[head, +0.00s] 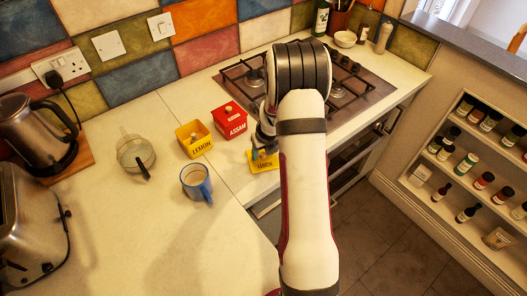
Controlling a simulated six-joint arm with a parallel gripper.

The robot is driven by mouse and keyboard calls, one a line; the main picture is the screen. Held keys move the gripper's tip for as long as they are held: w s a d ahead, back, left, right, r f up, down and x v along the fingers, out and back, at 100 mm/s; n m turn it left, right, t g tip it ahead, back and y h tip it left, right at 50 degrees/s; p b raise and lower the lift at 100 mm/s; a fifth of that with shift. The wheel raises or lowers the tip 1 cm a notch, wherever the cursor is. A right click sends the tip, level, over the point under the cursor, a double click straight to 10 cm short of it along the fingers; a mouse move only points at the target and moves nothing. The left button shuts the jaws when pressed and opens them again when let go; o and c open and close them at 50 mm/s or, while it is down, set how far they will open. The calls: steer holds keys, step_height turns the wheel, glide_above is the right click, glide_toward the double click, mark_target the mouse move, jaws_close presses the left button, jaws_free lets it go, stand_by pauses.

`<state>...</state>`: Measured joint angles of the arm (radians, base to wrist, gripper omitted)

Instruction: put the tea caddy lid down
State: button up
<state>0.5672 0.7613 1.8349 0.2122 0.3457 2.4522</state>
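A yellow open caddy (194,139) marked LEMON stands on the worktop, its dark inside showing. A yellow lid (266,162) with dark lettering is to its right, close to the worktop's front edge. My gripper (258,154) is at this lid, pointing down, with a teal fingertip showing against it. My arm hides part of the gripper, so its grip on the lid is unclear. I cannot tell whether the lid touches the worktop or is just above it. A red caddy (230,119) marked ASSAM stands behind, with its red lid on.
A kettle (36,132) and toaster (27,232) are at the far left. The hob (350,97) lies behind my arm. The front left worktop is clear.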

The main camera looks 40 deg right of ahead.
mark_target(268, 167)
steer(key=shift+r, duration=0.1)
steer(key=d+v, duration=0.1)
steer(key=v, duration=1.1)
steer(key=s+a+r+n+y, duration=0.1)
steer(key=s+a+r+n, duration=0.1)
steer(key=a+n, duration=0.25)
steer(key=s+a+r+n, duration=0.1)
steer(key=a+r+n, duration=0.25)
steer(key=a, duration=0.25)
steer(key=s+a+r+n+g, duration=0.1)
steer(key=s+a+n, duration=0.7)
steer(key=s+n, duration=0.2)
steer(key=s+a+r+n+g+y, duration=0.1)
steer(key=s+a+r+n+g, duration=0.1)
steer(key=s+a+n, duration=0.6)
steer(key=s+n, duration=0.2)
steer(key=n, duration=0.5)
steer(key=shift+s+y, duration=0.25)
steer(key=shift+y, duration=0.05)
